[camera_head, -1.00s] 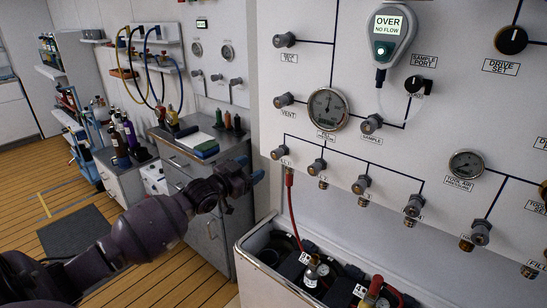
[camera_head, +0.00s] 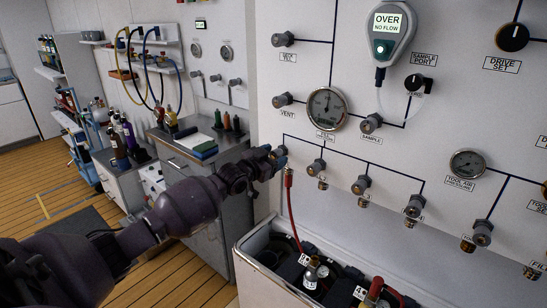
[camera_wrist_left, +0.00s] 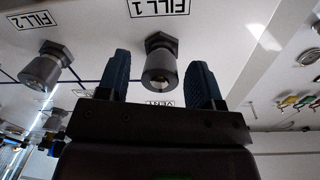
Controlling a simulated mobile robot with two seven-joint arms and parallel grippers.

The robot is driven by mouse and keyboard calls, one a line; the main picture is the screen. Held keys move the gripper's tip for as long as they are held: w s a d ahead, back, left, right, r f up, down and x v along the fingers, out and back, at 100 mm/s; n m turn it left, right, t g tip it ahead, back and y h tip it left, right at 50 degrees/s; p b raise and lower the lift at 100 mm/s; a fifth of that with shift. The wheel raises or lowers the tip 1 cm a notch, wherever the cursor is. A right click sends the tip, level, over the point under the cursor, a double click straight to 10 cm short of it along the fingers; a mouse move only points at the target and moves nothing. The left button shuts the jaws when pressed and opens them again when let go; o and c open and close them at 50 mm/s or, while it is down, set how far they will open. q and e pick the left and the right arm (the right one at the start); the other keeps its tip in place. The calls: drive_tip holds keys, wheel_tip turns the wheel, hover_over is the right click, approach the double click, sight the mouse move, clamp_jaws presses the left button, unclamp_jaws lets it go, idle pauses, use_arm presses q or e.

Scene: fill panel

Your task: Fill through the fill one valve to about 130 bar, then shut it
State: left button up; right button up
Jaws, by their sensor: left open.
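My left gripper (camera_head: 276,156) is at the panel's lower left, at the FILL 1 valve, which it mostly hides in the head view. In the left wrist view the FILL 1 valve (camera_wrist_left: 160,68), a grey knob on a hex base, sits between the two spread blue fingers (camera_wrist_left: 159,60). The fingers are open, with a gap on each side of it. The FILL 1 label (camera_wrist_left: 160,6) shows upside down. The round gauge (camera_head: 327,108) is above on the panel; its reading is too small to tell. A red hose (camera_head: 291,212) runs down to a cylinder (camera_head: 311,274). My right gripper is out of view.
The FILL 2 valve (camera_wrist_left: 41,68) is beside FILL 1. More valves follow to the right, including one knob (camera_head: 361,185). The VENT knob (camera_head: 282,99) is just above my gripper. A white bin (camera_head: 262,276) stands below; a grey cabinet (camera_head: 207,232) is behind my arm.

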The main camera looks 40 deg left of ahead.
use_arm(q)
drive_tip(key=c, duration=0.9)
drive_tip(key=shift+r+n+p, duration=0.1)
drive_tip(key=shift+n+p, duration=0.55)
drive_tip(key=shift+n, duration=0.55)
drive_tip(key=shift+n+p, duration=0.45)
drive_tip(key=shift+n, duration=1.45)
drive_tip(key=o, duration=0.9)
